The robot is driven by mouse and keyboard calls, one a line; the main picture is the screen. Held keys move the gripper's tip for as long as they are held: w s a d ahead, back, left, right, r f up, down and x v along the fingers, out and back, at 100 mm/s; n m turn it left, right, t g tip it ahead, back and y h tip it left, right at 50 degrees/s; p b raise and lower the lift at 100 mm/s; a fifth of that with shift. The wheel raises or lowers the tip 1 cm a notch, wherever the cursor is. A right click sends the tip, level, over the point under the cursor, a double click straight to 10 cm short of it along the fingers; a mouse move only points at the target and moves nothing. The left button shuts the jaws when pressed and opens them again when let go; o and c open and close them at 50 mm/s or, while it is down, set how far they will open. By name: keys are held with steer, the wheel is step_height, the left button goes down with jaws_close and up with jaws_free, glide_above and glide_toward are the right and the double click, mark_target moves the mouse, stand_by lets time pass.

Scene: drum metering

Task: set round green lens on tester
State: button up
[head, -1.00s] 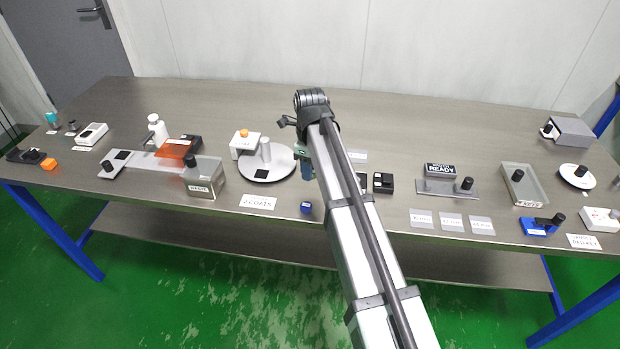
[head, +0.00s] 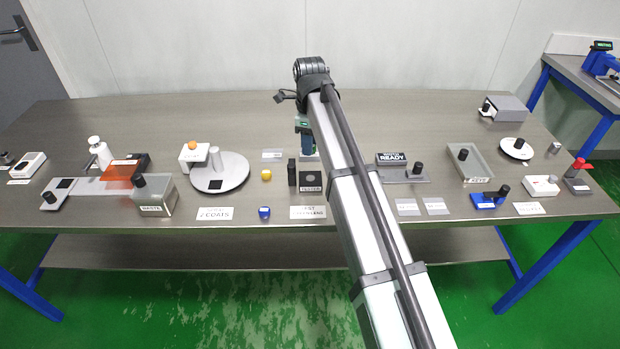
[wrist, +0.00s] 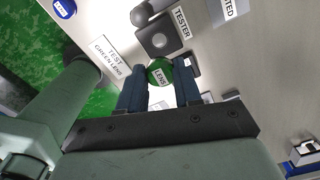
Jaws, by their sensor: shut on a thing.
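The round green lens (wrist: 160,72), marked LENS, is held between the two dark blue fingers of my gripper (wrist: 159,82) in the wrist view. The tester (wrist: 181,26) is a dark square block with a round grey spot on top, just beyond the lens in that view. The lens appears apart from the spot; its height above the bench is unclear. In the head view the tester (head: 311,180) stands left of my arm, and my gripper (head: 306,150) is behind it, near the bench's middle. The lens cannot be made out there.
A black post (head: 292,173) stands at the tester's left. A yellow piece (head: 266,174) and a blue piece (head: 264,213) lie further left, near a grey round plate (head: 232,177). Right of my arm is a READY stand (head: 403,175). A TEST GREEN LENS card (wrist: 112,58) lies near the front edge.

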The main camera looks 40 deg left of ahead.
mark_target(310, 178)
steer(key=shift+f+n, duration=0.2)
steer(key=shift+n, duration=0.1)
steer(key=shift+f, duration=4.8)
steer(key=shift+f, duration=0.15)
steer(key=o, duration=1)
step_height(310, 178, up, 12)
steer(key=shift+r, duration=0.15)
